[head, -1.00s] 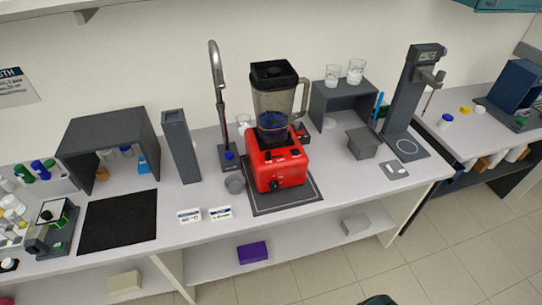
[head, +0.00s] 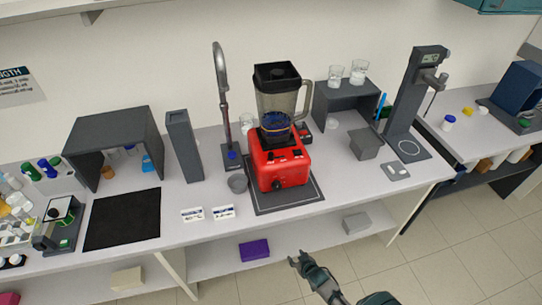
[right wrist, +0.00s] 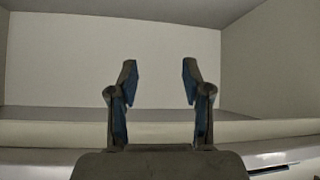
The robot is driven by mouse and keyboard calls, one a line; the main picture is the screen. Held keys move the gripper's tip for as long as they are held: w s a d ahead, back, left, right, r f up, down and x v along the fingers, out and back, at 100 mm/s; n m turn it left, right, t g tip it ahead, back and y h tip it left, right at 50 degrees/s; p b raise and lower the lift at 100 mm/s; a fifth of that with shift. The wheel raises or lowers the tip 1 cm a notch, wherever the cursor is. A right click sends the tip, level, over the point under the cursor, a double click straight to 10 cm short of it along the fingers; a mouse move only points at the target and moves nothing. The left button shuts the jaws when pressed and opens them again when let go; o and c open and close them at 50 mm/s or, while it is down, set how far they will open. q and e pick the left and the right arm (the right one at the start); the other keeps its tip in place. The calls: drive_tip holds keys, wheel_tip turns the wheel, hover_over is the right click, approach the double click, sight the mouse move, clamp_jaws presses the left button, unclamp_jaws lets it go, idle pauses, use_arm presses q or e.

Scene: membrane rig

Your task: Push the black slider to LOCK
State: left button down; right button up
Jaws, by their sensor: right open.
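I cannot make out a black slider or a LOCK mark for certain in the head view. A small dark rig (head: 60,222) with a pale plate, a black knob-like part and a green label stands at the far left of the counter. My right gripper (head: 298,259) is in front of the counter, low, below the red blender. In the right wrist view its two fingers (right wrist: 158,80) are apart with nothing between them, facing a pale shelf space. My left gripper is not in view.
The red blender (head: 280,165) stands mid-counter on a dark mat. A black mat (head: 122,220) lies right of the rig, and a grey open box (head: 115,130) is behind it. A purple block (head: 254,250) lies on the lower shelf. Floor is free in front.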

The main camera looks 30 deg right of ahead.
drive_tip(key=w+r+t, duration=0.1)
drive_tip(key=w+r, duration=0.1)
drive_tip(key=r, duration=0.4)
drive_tip(key=w+r+t, duration=0.1)
drive_tip(key=w+r, duration=0.1)
drive_tip(key=r, duration=0.4)
drive_tip(key=w+d+r+t, duration=0.1)
drive_tip(key=w+r, duration=0.1)
drive_tip(key=r, duration=0.5)
drive_tip(key=shift+w+t+p, duration=0.3)
drive_tip(key=shift+p, duration=0.05)
drive_tip(key=t+y, duration=0.1)
drive_tip(key=t, duration=0.4)
approach(273, 157)
drive_tip(key=s, duration=0.6)
drive_tip(key=w+p, duration=0.2)
drive_tip(key=w, duration=1.5)
drive_tip(key=shift+w+a, duration=0.15)
